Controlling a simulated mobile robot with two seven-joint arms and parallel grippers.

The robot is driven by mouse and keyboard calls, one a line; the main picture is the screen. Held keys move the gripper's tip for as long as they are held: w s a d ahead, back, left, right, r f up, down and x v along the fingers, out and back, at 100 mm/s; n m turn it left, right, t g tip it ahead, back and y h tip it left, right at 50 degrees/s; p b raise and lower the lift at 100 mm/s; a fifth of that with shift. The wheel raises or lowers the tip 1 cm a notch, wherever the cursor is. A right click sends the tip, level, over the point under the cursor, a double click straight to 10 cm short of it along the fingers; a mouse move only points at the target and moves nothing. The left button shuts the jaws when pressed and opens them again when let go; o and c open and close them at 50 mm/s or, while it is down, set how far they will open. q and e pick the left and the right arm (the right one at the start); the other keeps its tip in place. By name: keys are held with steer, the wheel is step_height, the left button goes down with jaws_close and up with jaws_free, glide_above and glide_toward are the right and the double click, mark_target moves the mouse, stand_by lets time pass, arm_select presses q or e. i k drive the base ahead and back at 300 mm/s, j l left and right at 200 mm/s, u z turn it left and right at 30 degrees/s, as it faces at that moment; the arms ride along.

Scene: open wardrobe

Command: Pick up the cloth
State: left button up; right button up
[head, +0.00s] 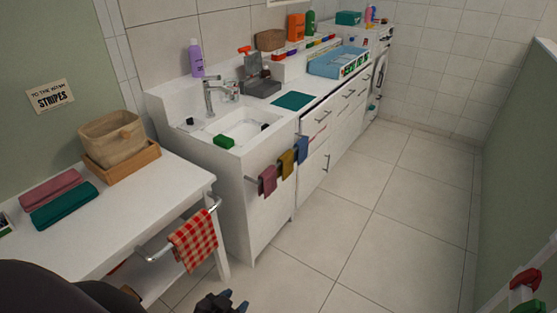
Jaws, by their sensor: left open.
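A red and cream checked cloth (193,241) hangs over a metal rail (158,253) at the end of the white table on the left. Several small cloths hang from a bar on the side of the sink cabinet: a pink one (268,180), a mustard one (287,163) and a blue one (302,149). The picture does not settle which one is meant. My left gripper (228,300) is at the bottom edge, open, below and slightly right of the checked cloth and apart from it. Only its tip shows. My right gripper is out of view.
The white table (120,235) bears folded pink (52,190) and green (64,205) towels and a basket (112,139) in a tray. The sink (240,130) and cabinets line the wall. The tiled floor (390,240) is clear. Red and green items (525,283) stand at lower right.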

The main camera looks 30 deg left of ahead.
mark_target(287, 169)
steer(key=u, duration=0.9)
steer(key=i+z, duration=0.15)
steer(key=i, duration=0.5)
